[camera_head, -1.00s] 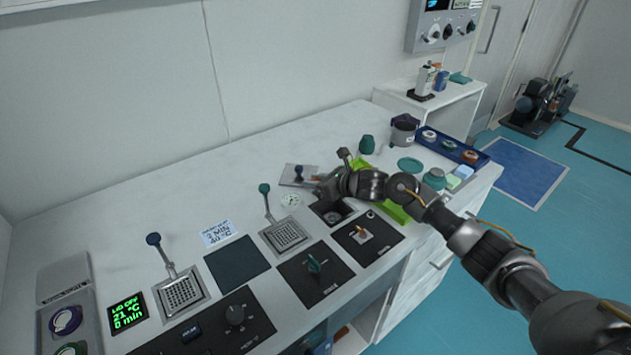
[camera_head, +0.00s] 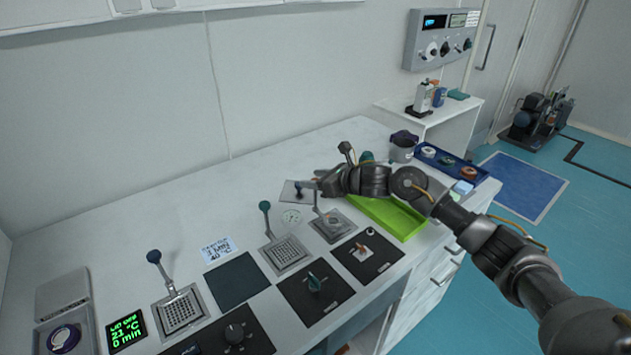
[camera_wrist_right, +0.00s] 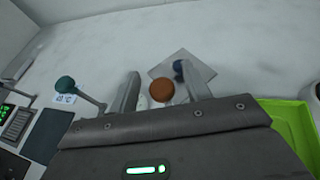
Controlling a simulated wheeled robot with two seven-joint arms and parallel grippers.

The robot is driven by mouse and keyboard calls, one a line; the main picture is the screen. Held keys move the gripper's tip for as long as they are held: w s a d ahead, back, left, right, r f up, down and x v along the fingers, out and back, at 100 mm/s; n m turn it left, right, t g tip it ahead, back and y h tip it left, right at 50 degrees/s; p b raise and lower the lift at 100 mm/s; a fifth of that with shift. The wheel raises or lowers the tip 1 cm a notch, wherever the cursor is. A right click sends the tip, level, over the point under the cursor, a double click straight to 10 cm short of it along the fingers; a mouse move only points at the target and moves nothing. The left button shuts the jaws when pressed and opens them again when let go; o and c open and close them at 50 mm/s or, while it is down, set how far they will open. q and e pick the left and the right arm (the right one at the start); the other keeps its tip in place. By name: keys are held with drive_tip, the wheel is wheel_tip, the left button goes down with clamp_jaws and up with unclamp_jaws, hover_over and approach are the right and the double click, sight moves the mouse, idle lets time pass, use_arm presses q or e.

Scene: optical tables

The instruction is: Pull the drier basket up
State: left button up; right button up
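The drier basket (camera_head: 332,226) is a square perforated metal basket at the right end of the row of wells, sitting level with the bench top. Its thin handle (camera_head: 317,203) rises toward my right gripper (camera_head: 314,184). In the right wrist view, the handle's orange-brown knob (camera_wrist_right: 161,90) shows between the two fingers of the right gripper (camera_wrist_right: 160,82). The fingers are apart, with a visible gap on each side of the knob. My left gripper is in neither view.
Two other baskets have a teal knob (camera_head: 264,206) and a blue knob (camera_head: 154,257). A lime green tray (camera_head: 405,222) lies right of the drier basket, under my right arm. A grey plate with a dark blue knob (camera_head: 299,187) lies behind. Black control panels (camera_head: 368,255) line the front.

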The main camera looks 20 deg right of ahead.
drive_tip(key=shift+f, duration=0.2)
drive_tip(key=shift+s+d, duration=0.15)
drive_tip(key=b+v, duration=0.2)
drive_tip(key=v, duration=0.8)
drive_tip(key=shift+s+r, duration=0.15)
drive_tip(key=shift+r, duration=0.05)
